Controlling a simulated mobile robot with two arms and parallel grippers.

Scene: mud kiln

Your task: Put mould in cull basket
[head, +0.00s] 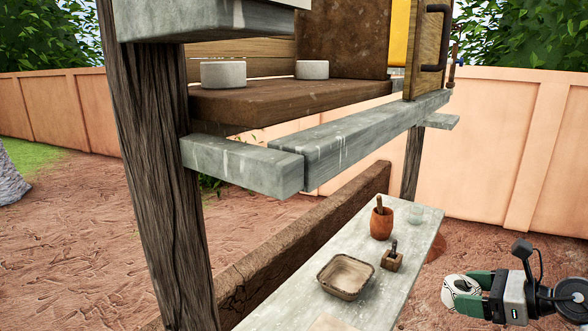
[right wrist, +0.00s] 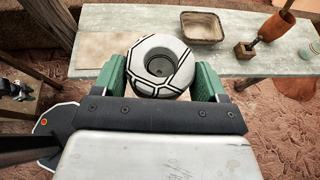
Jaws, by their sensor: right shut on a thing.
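My right gripper (head: 465,298) is at the lower right of the head view, out to the right of the bench and apart from it. Its green fingers are shut on a round white piece with black lines and a dark hollow centre, which I take as the mould (head: 453,286). The mould also shows between the fingers in the right wrist view (right wrist: 180,50). A square, shallow, brownish basket (head: 345,292), perhaps the cull basket, sits on the bench. It also shows beyond the mould in the right wrist view (right wrist: 203,40).
A wooden post (head: 160,180) stands left.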

